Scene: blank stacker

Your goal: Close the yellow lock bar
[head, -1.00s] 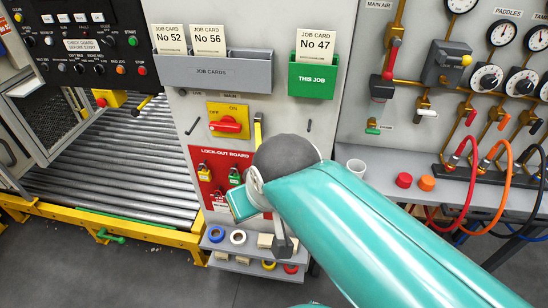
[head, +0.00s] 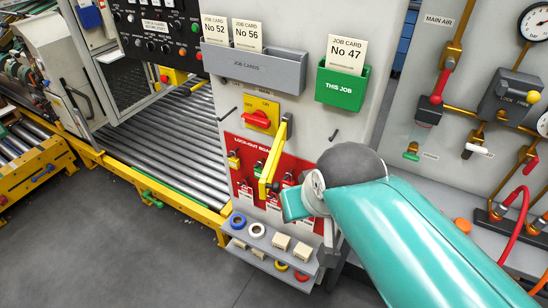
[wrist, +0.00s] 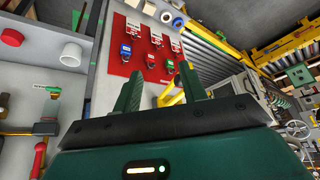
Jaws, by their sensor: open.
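The yellow lock bar (head: 272,165) stands out from the grey cabinet front, beside the main switch (head: 258,118) and in front of the red lock-out board (head: 243,152). Padlocks hang on the board behind it. In the wrist view the yellow lock bar (wrist: 172,99) shows partly, low behind my right finger. My gripper (wrist: 162,70) is open and empty, its two green fingers apart and pointing toward the lock-out board (wrist: 128,72). In the head view my teal wrist is just right of the bar's lower end; my fingers are hidden there. I cannot tell any contact with the bar.
A grey job-card holder (head: 254,70) and a green card box (head: 345,86) are above. Below, a small shelf (head: 265,245) holds tape rolls and blocks. A roller conveyor (head: 185,120) lies left. Pipes and valves fill the right wall. The floor at lower left is clear.

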